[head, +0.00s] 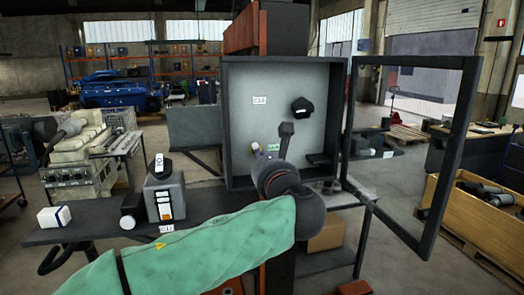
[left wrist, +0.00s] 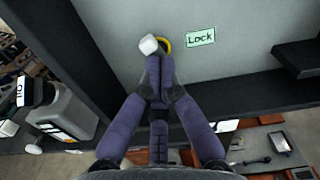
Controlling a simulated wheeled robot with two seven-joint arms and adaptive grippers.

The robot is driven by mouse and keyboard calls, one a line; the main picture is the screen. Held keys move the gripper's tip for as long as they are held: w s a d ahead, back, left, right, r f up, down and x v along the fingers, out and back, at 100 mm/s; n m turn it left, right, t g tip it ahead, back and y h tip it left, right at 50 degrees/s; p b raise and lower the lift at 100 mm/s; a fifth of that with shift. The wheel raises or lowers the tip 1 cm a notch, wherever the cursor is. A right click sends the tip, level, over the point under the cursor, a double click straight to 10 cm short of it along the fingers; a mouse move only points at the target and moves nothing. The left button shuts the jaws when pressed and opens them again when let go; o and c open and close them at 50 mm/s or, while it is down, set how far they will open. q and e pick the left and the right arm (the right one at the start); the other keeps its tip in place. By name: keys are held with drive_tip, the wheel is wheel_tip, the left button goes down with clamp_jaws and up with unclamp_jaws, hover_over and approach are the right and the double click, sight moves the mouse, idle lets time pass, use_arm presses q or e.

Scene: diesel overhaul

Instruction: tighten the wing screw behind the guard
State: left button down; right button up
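The wing screw (left wrist: 149,44) shows in the left wrist view as a pale knob in front of a yellow ring on the grey back panel, left of a green "Lock" label (left wrist: 201,37). My left gripper (left wrist: 159,68) reaches into the box with its purple fingers nearly together, the tips at the screw. They look closed on it, though the contact is partly hidden. The box's dark framed door, perhaps the guard (head: 459,140), stands swung open to the right. My right gripper is not in view.
The open box (head: 226,125) has dark side walls and a small shelf (head: 321,158) at lower right. A black cap-like part (head: 302,107) is on its panel. A grey oil can (head: 165,195) and a white box (head: 54,216) stand on the bench at left.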

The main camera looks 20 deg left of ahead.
use_arm(q)
drive_tip(key=shift+r+m+p, duration=0.35)
drive_tip(key=shift+m+p, duration=0.45)
drive_tip(key=shift+p, duration=0.2)
drive_tip(key=shift+f+m+p, duration=0.2)
drive_tip(key=shift+m+p, duration=0.3)
drive_tip(key=shift+p, duration=0.05)
drive_tip(key=shift+f, duration=0.15)
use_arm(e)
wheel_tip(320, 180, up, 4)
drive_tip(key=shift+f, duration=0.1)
use_arm(q)
drive_tip(key=m+p, duration=0.1)
drive_tip(key=p, duration=0.1)
drive_tip(key=m+p, duration=0.1)
drive_tip(key=p, duration=0.1)
drive_tip(key=m+p, duration=0.2)
drive_tip(key=shift+r, duration=0.25)
drive_tip(key=shift+f+m, duration=0.2)
drive_tip(key=shift+m, duration=0.2)
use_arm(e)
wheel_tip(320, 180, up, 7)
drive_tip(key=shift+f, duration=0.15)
